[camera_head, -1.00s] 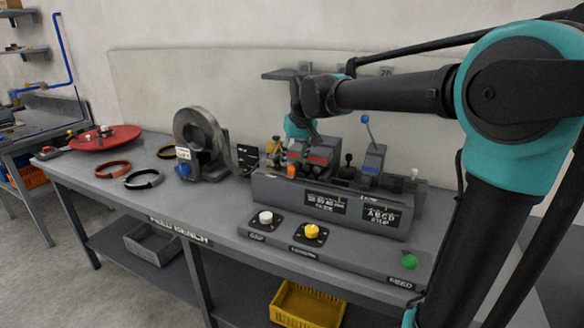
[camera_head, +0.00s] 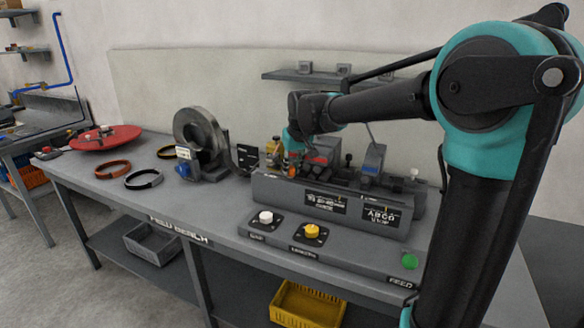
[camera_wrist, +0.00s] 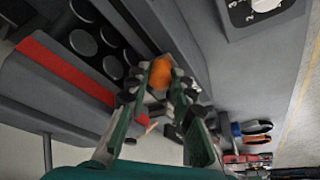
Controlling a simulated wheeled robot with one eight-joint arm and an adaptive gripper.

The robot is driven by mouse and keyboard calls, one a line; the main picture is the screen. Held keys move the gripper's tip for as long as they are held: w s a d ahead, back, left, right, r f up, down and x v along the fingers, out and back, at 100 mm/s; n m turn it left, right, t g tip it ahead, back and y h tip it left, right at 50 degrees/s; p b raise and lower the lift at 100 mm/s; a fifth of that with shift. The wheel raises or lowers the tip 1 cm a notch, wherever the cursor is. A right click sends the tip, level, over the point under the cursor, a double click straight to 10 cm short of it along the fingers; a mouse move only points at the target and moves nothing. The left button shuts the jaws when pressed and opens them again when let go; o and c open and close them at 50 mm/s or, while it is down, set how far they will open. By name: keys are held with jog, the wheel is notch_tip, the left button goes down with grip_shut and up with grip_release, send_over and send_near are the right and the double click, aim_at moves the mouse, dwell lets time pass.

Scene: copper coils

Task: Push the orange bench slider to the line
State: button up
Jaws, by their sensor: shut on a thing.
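The orange bench slider (camera_wrist: 160,73) shows in the wrist view as a rounded orange knob between my fingertips. My gripper (camera_wrist: 165,82) is shut on it, with one green-padded finger on each side. In the head view the slider is a small orange spot (camera_head: 292,171) on the grey bench unit, partly hidden by my gripper (camera_head: 294,155), which reaches down over it. I cannot clearly make out the line the slider runs to.
The grey bench unit (camera_head: 265,190) carries levers and label plates. In front are a white button (camera_head: 266,217), a yellow knob (camera_head: 312,231) and a green button (camera_head: 409,261). A coil wheel (camera_head: 190,130) stands left, with rings and a red disc (camera_head: 105,136) beyond.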

grip_shut()
jog(key=shift+d, duration=0.1)
send_near(361, 193)
jog(key=x, duration=0.4)
jog(key=shift+w+f, duration=0.25)
jog(key=shift+f, duration=0.05)
jog(key=o, duration=0.9)
grip_release()
jog(key=shift+r, duration=0.1)
jog(key=v, duration=1.1)
jog(key=shift+r, duration=0.4)
jog(key=shift+s, duration=0.1)
